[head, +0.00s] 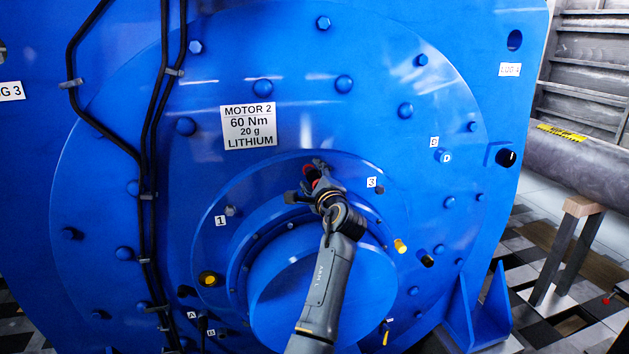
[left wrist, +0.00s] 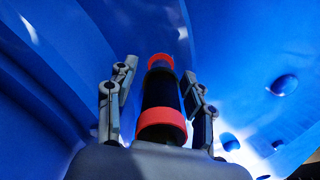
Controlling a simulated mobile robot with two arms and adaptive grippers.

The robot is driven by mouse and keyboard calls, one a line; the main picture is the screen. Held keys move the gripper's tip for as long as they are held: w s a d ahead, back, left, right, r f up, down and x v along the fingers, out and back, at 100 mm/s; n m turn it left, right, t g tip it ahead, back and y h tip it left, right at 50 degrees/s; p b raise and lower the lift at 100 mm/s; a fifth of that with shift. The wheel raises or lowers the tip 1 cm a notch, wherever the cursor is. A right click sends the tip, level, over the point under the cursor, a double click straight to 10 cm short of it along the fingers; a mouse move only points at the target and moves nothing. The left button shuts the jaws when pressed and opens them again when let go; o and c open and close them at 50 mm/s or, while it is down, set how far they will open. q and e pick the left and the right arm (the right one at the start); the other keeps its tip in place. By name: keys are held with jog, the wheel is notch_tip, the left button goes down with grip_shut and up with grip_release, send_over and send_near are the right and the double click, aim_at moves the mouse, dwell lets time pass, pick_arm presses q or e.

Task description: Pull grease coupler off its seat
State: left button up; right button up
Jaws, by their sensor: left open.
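The grease coupler (left wrist: 162,92) is a black cylinder with a red band at each end. In the left wrist view it stands between the two fingers of my left gripper (left wrist: 160,78). The fingers are open, one on each side, with a visible gap on at least the left side. In the head view my left gripper (head: 309,184) is at the upper rim of the motor's round hub, and a little of the coupler's red (head: 311,174) shows there. The gripper hides most of the coupler and its seat. My right gripper is not in view.
Tags 1 (head: 220,221) and 3 (head: 372,182) flank the gripper. Bolts protrude around it. Black cables (head: 148,190) run down the left. A grey pipe (head: 580,165) lies at right.

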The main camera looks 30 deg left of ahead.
aim_at(315, 179)
pick_arm(q)
jog(key=shift+p, duration=0.55)
dwell(0.9)
jog(key=shift+c, duration=0.5)
grip_shut()
jog(key=shift+s+d, duration=0.15)
jog(key=shift+d, duration=0.05)
jog(key=shift+s+d, duration=0.15)
jog(key=shift+s+d+r+p, duration=0.1)
jog(key=shift+s+d+p, duration=0.3)
jog(key=shift+d+p, duration=0.1)
jog(key=shift+p+v, duration=0.8)
jog(key=shift+v, duration=1.2)
